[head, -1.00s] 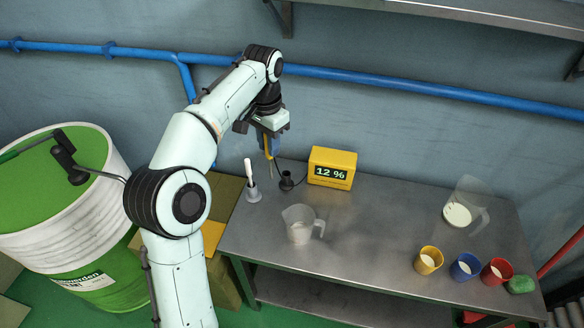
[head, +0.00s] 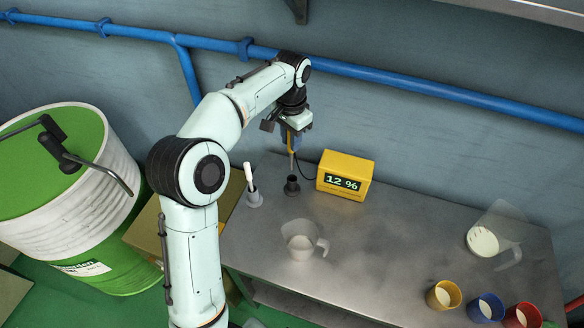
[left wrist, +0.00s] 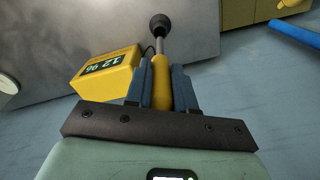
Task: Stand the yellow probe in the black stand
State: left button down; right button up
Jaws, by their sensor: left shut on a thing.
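My left gripper (head: 294,133) is shut on the yellow probe (head: 291,143) and holds it upright, with its thin metal rod pointing down. The black stand (head: 292,186) is on the metal table directly below the rod. In the left wrist view, the probe's yellow handle (left wrist: 161,82) is between my blue fingers (left wrist: 161,92), and its rod lines up with the black stand (left wrist: 160,22). The rod's end is at or just above the stand's mouth; I cannot tell if it is inside. My right gripper is not in view.
A yellow meter (head: 346,174) reading 12 % stands right of the stand, with a black cable running to the probe. A clear jug (head: 300,240) is in front. Several coloured cups stand at the right.

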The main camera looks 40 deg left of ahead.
aim_at(292, 163)
pick_arm(q)
jog(key=f, duration=0.5)
jog(key=shift+w+f+b, duration=0.2)
jog(key=shift+f+b, duration=0.1)
jog(key=shift+b, duration=0.05)
jog(key=shift+f, duration=2.4)
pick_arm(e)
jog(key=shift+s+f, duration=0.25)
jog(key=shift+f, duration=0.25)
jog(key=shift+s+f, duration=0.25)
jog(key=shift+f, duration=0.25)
pick_arm(q)
jog(key=shift+b, duration=0.3)
jog(key=shift+f, duration=0.2)
jog(key=c, duration=1)
grip_release()
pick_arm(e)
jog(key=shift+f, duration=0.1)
pick_arm(q)
jog(key=shift+o, duration=0.2)
notch_tip(292, 163, up, 12)
jog(key=shift+r+p, duration=0.2)
jog(key=shift+p, duration=0.9)
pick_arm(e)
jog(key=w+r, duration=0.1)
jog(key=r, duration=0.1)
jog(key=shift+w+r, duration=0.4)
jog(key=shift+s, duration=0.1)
